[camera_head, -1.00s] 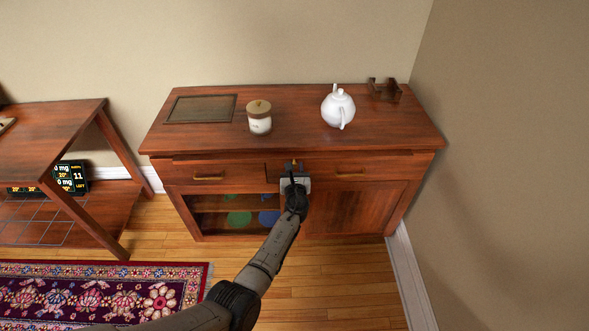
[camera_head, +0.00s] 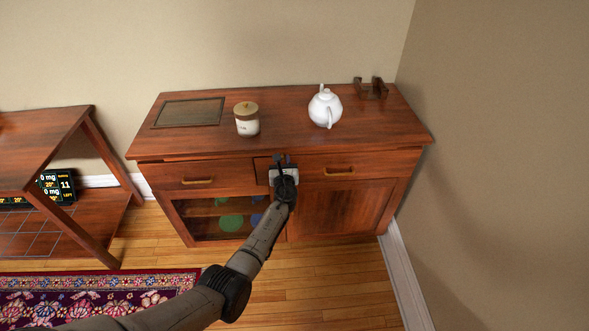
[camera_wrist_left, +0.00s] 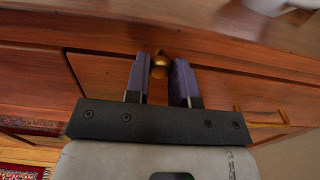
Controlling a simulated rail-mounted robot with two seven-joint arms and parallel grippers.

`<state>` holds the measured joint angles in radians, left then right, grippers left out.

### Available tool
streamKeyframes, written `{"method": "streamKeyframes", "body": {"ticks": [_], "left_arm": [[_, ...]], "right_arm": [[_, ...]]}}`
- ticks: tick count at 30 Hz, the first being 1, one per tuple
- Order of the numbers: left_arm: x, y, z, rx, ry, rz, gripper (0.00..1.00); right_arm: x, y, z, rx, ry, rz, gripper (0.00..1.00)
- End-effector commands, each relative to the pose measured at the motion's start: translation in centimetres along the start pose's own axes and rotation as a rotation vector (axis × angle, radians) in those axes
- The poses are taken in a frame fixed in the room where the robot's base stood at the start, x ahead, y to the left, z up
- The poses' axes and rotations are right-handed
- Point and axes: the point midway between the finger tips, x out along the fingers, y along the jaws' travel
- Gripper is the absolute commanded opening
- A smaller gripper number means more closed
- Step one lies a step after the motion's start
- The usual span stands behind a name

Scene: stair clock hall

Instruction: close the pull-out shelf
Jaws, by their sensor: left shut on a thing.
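The wooden sideboard (camera_head: 350,165) stands against the wall. Just under its top, at the middle of the front, is a brass knob (camera_wrist_left: 159,66), which appears to belong to the pull-out shelf. My left gripper (camera_head: 281,160) is at this spot, its two fingers (camera_wrist_left: 160,80) on either side of the knob and shut on it. The gripper and arm hide much of the shelf front in the head view. I cannot tell clearly how far the shelf stands out. My right gripper is not in view.
A lidded jar (camera_head: 247,121) and a white teapot (camera_head: 325,107) stand on the sideboard top. Drawers with brass handles (camera_head: 339,172) flank the gripper. A wooden table (camera_head: 45,145) stands at left. A patterned rug (camera_head: 95,297) lies on the open floor in front.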

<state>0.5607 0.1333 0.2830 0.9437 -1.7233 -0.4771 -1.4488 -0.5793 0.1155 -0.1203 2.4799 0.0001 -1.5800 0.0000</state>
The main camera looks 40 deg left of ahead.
Motion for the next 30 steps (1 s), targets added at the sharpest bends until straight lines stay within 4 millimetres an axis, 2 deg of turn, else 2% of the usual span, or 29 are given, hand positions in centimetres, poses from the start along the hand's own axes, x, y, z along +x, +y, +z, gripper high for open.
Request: {"method": "streamKeyframes", "body": {"ticks": [8, 9, 16, 25, 30], "left_arm": [[0.1, 0.2, -0.4, -0.001, 0.008, 0.002, 0.0], [0.1, 0.2, -0.4, -0.001, 0.008, 0.002, 0.26], [0.1, 0.2, -0.3, -0.001, 0.006, 0.002, 0.48], [-0.2, 0.2, -0.1, -0.001, 0.005, 0.001, 0.48], [-2.3, 0.1, 0.2, -0.002, 0.006, -0.001, 0.48]], "right_arm": [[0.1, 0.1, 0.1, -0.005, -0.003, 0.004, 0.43], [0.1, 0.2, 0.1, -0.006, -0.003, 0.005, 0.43], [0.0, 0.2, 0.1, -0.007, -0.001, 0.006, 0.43], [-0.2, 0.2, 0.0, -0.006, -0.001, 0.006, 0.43], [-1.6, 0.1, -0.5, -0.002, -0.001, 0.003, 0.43]]}}
